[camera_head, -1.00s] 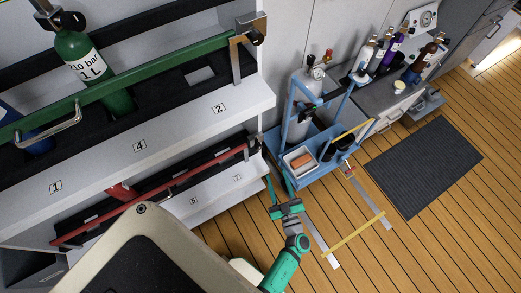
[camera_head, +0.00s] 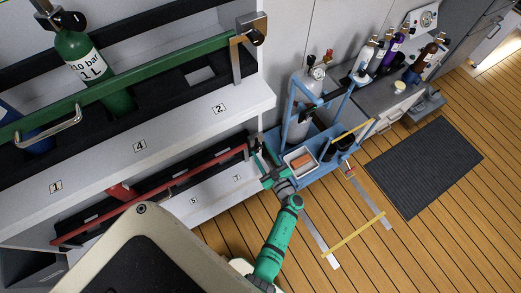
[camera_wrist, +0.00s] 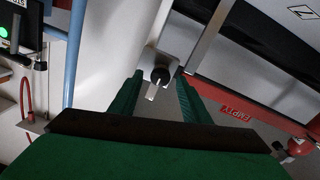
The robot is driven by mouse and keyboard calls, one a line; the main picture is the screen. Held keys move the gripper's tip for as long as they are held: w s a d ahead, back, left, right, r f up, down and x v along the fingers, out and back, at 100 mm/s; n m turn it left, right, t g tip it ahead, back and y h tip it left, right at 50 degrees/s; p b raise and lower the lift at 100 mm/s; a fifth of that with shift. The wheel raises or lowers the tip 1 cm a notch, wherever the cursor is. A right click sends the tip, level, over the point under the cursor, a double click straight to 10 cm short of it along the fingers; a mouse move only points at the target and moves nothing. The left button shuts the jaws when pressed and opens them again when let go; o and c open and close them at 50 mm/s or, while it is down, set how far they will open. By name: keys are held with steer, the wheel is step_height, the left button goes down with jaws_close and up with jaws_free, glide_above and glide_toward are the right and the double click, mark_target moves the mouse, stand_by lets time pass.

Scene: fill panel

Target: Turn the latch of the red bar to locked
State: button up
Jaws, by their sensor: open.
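The red bar (camera_head: 165,186) runs along the front of the lower shelf in the head view. Its near end also shows right of the fingers in the wrist view (camera_wrist: 262,104). The latch (camera_wrist: 160,75), a black round knob with a short pale lever, sits at the bar's end bracket. In the head view the latch is small and partly hidden by my gripper (camera_head: 267,163). My gripper is open with green fingers. In the wrist view the latch appears between the two fingertips (camera_wrist: 160,84); I cannot tell whether they touch it.
A blue cart (camera_head: 318,170) with a grey cylinder and a white tray (camera_head: 299,160) stands close right of my gripper. The upper shelf with a green bar (camera_head: 130,85) overhangs the red bar. A red "EMPTY" label (camera_wrist: 236,112) shows beyond it. The wooden floor at right is mostly free.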

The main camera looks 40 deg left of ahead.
steer(key=shift+x, duration=0.9)
steer(key=c, duration=1)
steer(key=shift+s, duration=0.1)
steer(key=shift+c, duration=0.2)
